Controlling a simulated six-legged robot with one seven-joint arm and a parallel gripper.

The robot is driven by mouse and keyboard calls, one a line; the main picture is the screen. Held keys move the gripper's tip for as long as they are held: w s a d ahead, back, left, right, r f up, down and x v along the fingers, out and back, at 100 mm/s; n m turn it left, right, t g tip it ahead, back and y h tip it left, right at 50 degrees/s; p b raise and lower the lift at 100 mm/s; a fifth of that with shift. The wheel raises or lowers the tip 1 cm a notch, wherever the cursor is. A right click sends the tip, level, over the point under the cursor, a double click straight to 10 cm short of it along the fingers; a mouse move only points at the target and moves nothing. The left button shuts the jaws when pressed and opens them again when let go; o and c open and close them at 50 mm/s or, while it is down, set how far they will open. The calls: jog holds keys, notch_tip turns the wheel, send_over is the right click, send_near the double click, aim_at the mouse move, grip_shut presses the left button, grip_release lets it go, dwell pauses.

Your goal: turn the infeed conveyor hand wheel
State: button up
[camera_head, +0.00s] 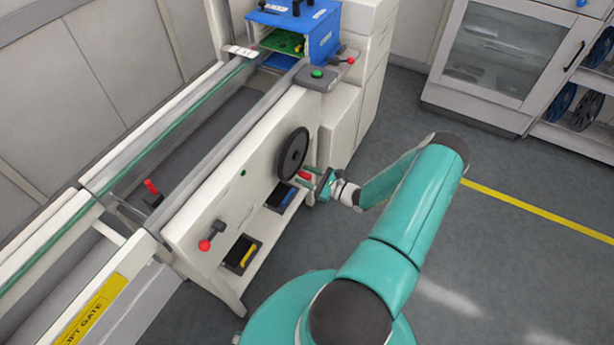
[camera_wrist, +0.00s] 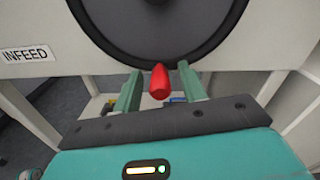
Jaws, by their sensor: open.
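The hand wheel (camera_head: 292,154) is a dark disc with a black rim, upright on the white side panel of the infeed conveyor (camera_head: 226,180). It fills the top of the wrist view (camera_wrist: 160,25). Its red handle (camera_head: 305,175) sits at the lower part of the rim. In the wrist view the red handle (camera_wrist: 160,80) points toward me, between my two green fingers. My gripper (camera_head: 312,183) is open, with a finger on each side of the handle and a gap to it on both sides. Whether the fingertips reach the wheel's rim is hard to tell.
A red-knobbed lever (camera_head: 207,243) is on the panel at lower left. Another lever (camera_head: 346,61) and a green button (camera_head: 317,73) are above right. Bins (camera_head: 242,254) sit on the shelf below the wheel. A blue box (camera_head: 310,30) stands behind. Floor to the right is clear.

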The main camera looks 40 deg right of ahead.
grip_shut()
